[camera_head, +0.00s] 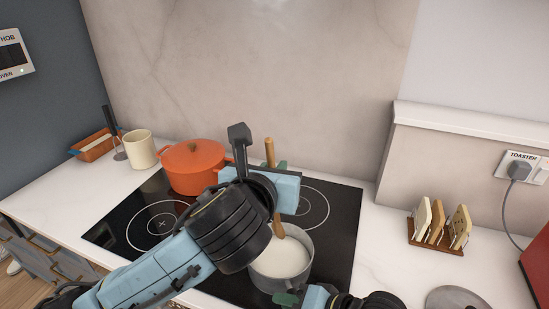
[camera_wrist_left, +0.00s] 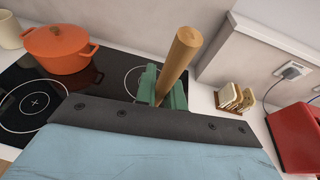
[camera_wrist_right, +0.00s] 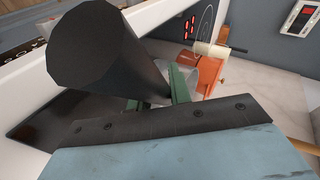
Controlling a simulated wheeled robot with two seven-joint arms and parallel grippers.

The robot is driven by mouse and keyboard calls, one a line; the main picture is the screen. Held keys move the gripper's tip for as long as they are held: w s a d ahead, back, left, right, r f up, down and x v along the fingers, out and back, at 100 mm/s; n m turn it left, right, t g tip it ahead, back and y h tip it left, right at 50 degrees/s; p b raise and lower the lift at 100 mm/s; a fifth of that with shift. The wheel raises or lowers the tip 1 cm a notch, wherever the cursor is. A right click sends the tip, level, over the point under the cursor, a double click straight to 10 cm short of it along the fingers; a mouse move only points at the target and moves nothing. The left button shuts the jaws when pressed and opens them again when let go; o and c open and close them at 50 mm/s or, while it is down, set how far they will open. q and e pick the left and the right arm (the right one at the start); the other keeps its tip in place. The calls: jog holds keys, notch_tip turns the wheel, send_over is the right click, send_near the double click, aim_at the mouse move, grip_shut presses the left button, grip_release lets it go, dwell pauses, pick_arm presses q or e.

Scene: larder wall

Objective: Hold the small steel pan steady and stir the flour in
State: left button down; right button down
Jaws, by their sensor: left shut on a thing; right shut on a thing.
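The small steel pan (camera_head: 297,279) stands on the black hob at the front right and holds a smooth white content. My left gripper (camera_head: 281,168) is above the pan, shut on the upright wooden spoon (camera_head: 269,152). The spoon's handle (camera_wrist_left: 178,62) rises between the green fingers in the left wrist view. Its lower end enters the white content, where its tip is hidden. My right gripper (camera_head: 289,298) is at the pan's near side, shut on a thick black handle (camera_wrist_right: 95,48), which fills much of the right wrist view. My left arm covers part of the hob.
An orange lidded pot (camera_head: 194,170) stands on the hob behind my left arm. A cream mug (camera_head: 140,149) and a terracotta tray (camera_head: 94,147) are at the back left. A toast rack (camera_head: 436,238), a grey round object (camera_head: 455,299) and a red toaster (camera_head: 537,265) are at the right.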

aim_at(275, 217)
pick_arm(q)
jog(key=shift+s+a+f, duration=0.1)
jog(key=shift+s+f, duration=0.15)
jog(key=shift+f, duration=0.6)
jog(key=shift+s+a+f, duration=0.1)
jog(key=shift+s+f, duration=0.1)
jog(key=shift+f, duration=0.6)
jog(key=shift+w+d+f, duration=0.1)
jog(key=shift+w+f, duration=0.15)
jog(key=shift+f, duration=1)
jog(key=shift+w+d+f, duration=0.1)
jog(key=shift+w+f, duration=0.15)
jog(key=shift+f, duration=0.95)
jog(key=shift+w+d+f, duration=0.1)
jog(key=shift+w+f, duration=0.15)
jog(key=shift+f, duration=1)
